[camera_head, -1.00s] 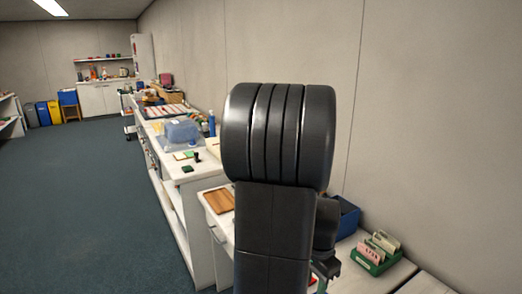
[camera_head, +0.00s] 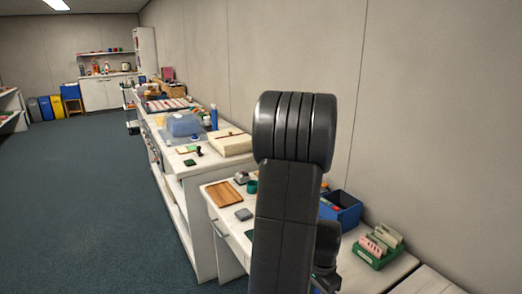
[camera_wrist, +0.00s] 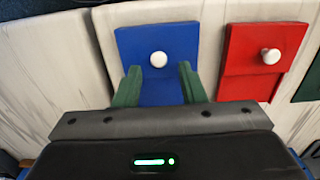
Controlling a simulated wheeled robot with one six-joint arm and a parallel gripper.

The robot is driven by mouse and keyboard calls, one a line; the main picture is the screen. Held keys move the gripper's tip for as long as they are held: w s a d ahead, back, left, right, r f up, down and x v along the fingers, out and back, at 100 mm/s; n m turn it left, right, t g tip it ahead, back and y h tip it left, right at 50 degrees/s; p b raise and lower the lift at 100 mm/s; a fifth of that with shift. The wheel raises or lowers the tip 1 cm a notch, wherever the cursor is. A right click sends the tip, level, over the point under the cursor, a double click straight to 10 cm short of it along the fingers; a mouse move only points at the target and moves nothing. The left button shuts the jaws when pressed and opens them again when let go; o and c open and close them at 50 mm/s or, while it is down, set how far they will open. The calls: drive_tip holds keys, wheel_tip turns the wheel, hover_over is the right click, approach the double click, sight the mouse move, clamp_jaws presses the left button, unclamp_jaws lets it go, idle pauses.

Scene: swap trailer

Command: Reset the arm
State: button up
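My arm (camera_head: 285,215) rises in the front of the head view and hides part of the bench behind it. My gripper (camera_wrist: 159,70) shows in the wrist view with two green fingers apart and nothing held between them. Beyond the fingertips is a blue panel (camera_wrist: 185,42) with a round white knob (camera_wrist: 158,59), seen between the fingers. I cannot tell how far the fingers are from it. The fingertips are hidden behind my arm in the head view.
A red panel (camera_wrist: 245,88) with a white knob lies right of the blue one. On the benches are a wooden board (camera_head: 225,194), a blue bin (camera_head: 345,213), a green card holder (camera_head: 378,252) and a cream box (camera_head: 229,143). Open floor (camera_head: 80,200) lies left; a wall stands right.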

drive_tip(key=shift+s+a, duration=0.25)
drive_tip(key=shift+a, duration=0.2)
wheel_tip(320, 180, up, 14)
drive_tip(key=p, duration=0.1)
wheel_tip(320, 180, down, 14)
drive_tip(key=shift+f+b, duration=0.2)
drive_tip(key=shift+b, duration=0.45)
drive_tip(key=shift+w+d+r+p, duration=0.15)
drive_tip(key=shift+w+d+r, duration=0.15)
drive_tip(key=shift+r, duration=0.3)
drive_tip(key=shift+w+d+r+p, duration=0.15)
drive_tip(key=shift+d+r, duration=0.1)
drive_tip(key=shift+r, duration=0.35)
drive_tip(key=w+r+n+g+p, duration=0.2)
drive_tip(key=w+r+n+p, duration=0.2)
drive_tip(key=r+n+p, duration=0.55)
drive_tip(key=shift+m+g+y, duration=0.25)
drive_tip(key=shift+g+y, duration=0.05)
drive_tip(key=b+x, duration=0.2)
drive_tip(key=x, duration=0.6)
drive_tip(key=shift+s+a+b, duration=0.1)
drive_tip(key=shift+a+b, duration=0.05)
drive_tip(key=shift+b, duration=0.25)
